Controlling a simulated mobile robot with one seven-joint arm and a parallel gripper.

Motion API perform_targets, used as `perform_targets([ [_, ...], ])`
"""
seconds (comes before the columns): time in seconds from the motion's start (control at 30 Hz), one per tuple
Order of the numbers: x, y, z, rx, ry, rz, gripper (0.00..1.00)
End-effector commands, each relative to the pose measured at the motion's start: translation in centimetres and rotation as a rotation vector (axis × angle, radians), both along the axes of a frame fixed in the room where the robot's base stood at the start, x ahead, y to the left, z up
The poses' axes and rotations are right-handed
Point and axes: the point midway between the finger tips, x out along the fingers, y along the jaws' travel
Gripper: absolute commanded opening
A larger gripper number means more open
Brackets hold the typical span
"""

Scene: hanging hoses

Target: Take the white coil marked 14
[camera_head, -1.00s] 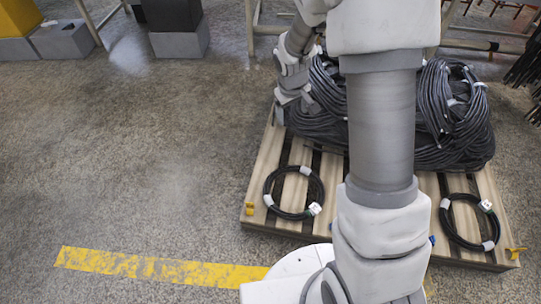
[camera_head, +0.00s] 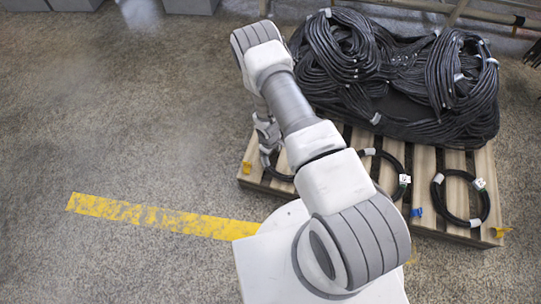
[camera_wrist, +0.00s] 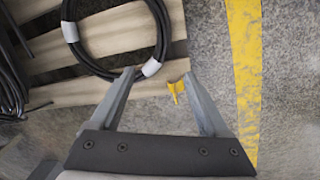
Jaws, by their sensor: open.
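No white coil shows; the coils on the wooden pallet (camera_head: 254,178) are black with white bands and tags. A left coil (camera_head: 268,172) is mostly hidden behind my arm. A middle coil (camera_head: 399,162) and a right coil (camera_head: 437,205) lie flat at the front. White tags hang on the middle coil (camera_head: 404,179) and right coil (camera_head: 479,184), but I cannot read the numbers. My gripper (camera_wrist: 160,75) is open at the left coil. In the wrist view, the coil's white band (camera_wrist: 151,67) appears between the fingertips; I cannot tell if they touch.
A large heap of black hoses (camera_head: 440,80) fills the back of the pallet. Yellow clips mark the pallet's left corner (camera_head: 247,168) and right corner (camera_head: 501,232). A yellow floor stripe (camera_head: 150,215) runs in front. The floor to the left is clear.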

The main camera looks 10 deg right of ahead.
Motion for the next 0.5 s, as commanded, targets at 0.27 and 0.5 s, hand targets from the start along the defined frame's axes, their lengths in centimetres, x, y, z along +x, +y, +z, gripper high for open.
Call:
perform_targets([
  [0.27, -0.4, -0.1, -2.6, 0.002, 0.005, 0.008, 0.79],
  [0.5, -0.1, -0.5, -7.3, 0.003, 0.006, 0.007, 0.79],
])
